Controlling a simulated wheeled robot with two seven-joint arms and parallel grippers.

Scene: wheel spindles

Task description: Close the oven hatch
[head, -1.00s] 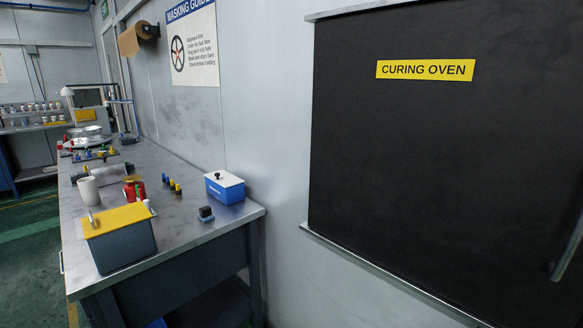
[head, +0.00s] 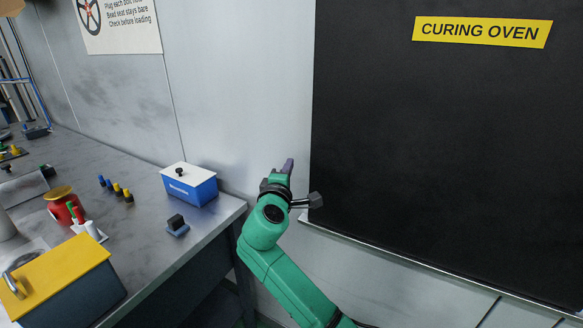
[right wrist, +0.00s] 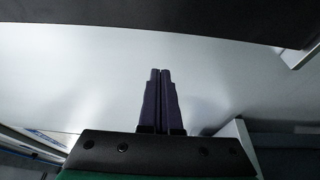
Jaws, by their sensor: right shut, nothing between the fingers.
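The black oven panel (head: 440,150) with a yellow CURING OVEN label (head: 482,32) fills the right of the head view. A metal rail (head: 400,256) runs along its lower edge. I cannot tell whether this panel is the hatch itself or how far it stands from the frame. My right gripper (head: 287,164) is shut and empty, just left of the panel's lower left corner, in front of the grey wall. Its purple fingers (right wrist: 160,74) touch each other in the right wrist view, with a dark panel (right wrist: 150,18) across the top. My left gripper is out of view.
A metal workbench (head: 150,265) stands at the left. On it are a blue box with a white lid (head: 188,185), a yellow-lidded box (head: 62,285), a red container (head: 64,208) and small coloured plugs. The bench corner is close to my right arm.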

